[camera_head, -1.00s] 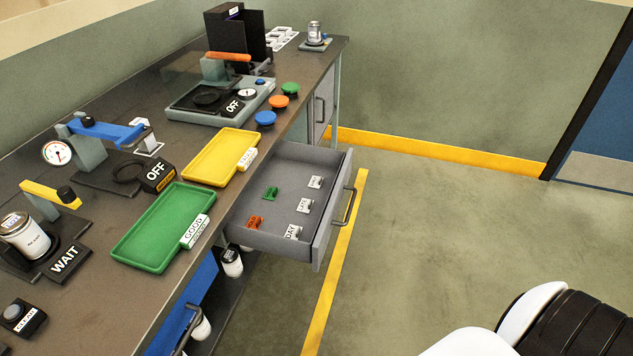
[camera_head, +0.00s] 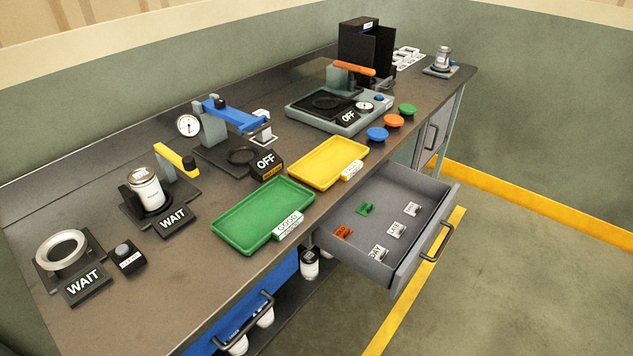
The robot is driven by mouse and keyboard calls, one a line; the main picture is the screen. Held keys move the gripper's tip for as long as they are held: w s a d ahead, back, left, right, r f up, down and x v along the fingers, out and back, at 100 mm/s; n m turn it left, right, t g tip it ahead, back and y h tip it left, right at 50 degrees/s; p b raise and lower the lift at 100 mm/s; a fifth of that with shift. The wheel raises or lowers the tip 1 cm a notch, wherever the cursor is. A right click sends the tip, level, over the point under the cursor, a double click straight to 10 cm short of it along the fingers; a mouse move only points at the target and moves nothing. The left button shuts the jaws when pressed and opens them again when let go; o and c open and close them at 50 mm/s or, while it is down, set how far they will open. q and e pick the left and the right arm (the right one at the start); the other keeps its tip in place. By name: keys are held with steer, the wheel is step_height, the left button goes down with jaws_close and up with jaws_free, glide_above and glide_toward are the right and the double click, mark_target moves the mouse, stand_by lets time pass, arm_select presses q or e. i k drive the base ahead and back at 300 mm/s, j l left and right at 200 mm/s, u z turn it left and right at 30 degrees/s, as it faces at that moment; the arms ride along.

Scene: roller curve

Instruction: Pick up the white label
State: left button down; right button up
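Several small white labels lie in the open grey drawer (camera_head: 440,190): one white label (camera_head: 411,209) at the far right, a second white label (camera_head: 396,230) in the middle, and a third white label (camera_head: 378,254) near the front left. Their print is too small to read surely. A green label (camera_head: 365,209) and an orange-red label (camera_head: 343,232) lie to their left in the same drawer. Neither of my grippers is in view.
The bench holds a green tray (camera_head: 240,212) and a yellow tray (camera_head: 312,174) beside the drawer. The drawer handle (camera_head: 436,243) juts out over clear floor. White containers (camera_head: 309,264) stand under the bench.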

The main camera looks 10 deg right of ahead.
mark_target(413, 208)
steer(key=i+l, duration=0.15)
steer(key=l, duration=0.2)
steer(key=i+l, duration=0.1)
steer(key=l, duration=0.2)
steer(key=i+l, duration=0.15)
steer(key=l, duration=0.2)
steer(key=i+l, duration=0.15)
steer(key=l, duration=0.2)
